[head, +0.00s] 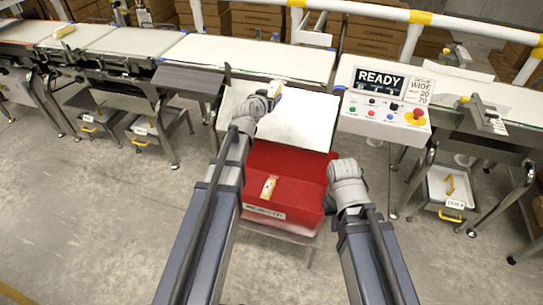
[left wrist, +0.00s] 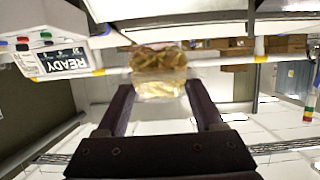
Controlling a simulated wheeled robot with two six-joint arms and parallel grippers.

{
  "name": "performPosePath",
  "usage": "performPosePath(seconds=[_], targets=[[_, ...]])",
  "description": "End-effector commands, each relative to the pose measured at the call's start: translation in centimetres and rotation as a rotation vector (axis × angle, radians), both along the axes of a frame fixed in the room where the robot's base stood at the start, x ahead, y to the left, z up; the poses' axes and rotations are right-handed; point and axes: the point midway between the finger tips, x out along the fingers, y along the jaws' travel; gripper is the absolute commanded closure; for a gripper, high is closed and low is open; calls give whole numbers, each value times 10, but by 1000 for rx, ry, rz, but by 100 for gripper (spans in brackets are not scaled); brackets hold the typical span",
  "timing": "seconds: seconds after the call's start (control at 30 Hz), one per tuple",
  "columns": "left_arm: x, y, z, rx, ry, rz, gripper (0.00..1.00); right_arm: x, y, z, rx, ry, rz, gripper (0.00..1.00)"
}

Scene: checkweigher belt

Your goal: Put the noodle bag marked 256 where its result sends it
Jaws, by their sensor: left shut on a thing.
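My left gripper (head: 268,97) is shut on a noodle bag (head: 275,89), held over the left part of the white weighing plate (head: 305,122). In the left wrist view the bag (left wrist: 158,72) shows clear with yellow noodles between the two dark fingers (left wrist: 165,100); no number on it is readable. The display (head: 380,79) reads READY, and a card beside it (head: 420,90) reads WIDE with small figures. My right gripper (head: 347,180) is by the right edge of the red bin; its fingers are not clear.
The red bin (head: 315,165) in front of the plate has one bag (head: 268,187) in it and a blurred label. Belts run left, with another bag (head: 64,31) far left. Grey trays (head: 160,122) stand below; a labelled tray (head: 450,190) is at right.

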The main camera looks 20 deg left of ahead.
Motion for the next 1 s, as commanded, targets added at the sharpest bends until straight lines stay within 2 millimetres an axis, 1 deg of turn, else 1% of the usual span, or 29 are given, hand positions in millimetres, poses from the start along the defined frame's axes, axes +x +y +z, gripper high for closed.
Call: performPosePath(seconds=[0.03, 0.17, 0.7, 0.8, 0.9, 1.0], targets=[[-1, 0, -17, 0, -1, 0, 100, 0, 0, -17, 0, 0, 0, 100], [-2, 0, -48, 0, -1, 0, 100, 0, 0, -48, 0, 0, 0, 100], [-11, 0, -209, 0, -1, 0, 100, 0, -1, -209, -2, -1, 1, 100], [-13, 0, -236, -1, -1, 0, 100, 0, -1, -236, -2, -1, 1, 100], [-14, 0, -253, -1, -1, 0, 100, 0, -1, -253, -2, -1, 1, 100], [-15, 0, -260, -1, -1, 0, 100, 0, -1, -260, -2, 0, 2, 100]])
